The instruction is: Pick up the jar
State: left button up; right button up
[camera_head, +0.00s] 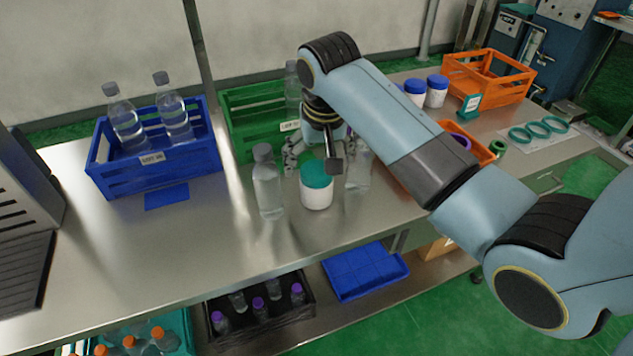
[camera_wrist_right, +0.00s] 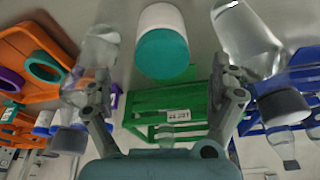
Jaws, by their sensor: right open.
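A white jar with a teal lid (camera_head: 317,192) stands upright on the steel bench, between two clear bottles. In the right wrist view the jar (camera_wrist_right: 163,45) shows ahead of the fingers, roughly centred between them. My right gripper (camera_head: 318,158) is just behind and above the jar, with its fingers spread; it is open and empty, and the jar appears apart from it. In the wrist view the open fingers (camera_wrist_right: 163,85) show on both sides. My left gripper is out of view.
Clear bottles stand close left (camera_head: 267,185) and right (camera_head: 358,172) of the jar. A green crate (camera_head: 245,115) is behind. A blue crate (camera_head: 155,170) with bottles is left; blue-lidded jars (camera_head: 437,92) and orange crates (camera_head: 488,78) are right. Bench in front is clear.

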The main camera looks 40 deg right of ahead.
jog(key=x, duration=0.9)
jog(key=shift+f, duration=0.1)
jog(key=shift+a, duration=0.1)
jog(key=c, duration=1.4)
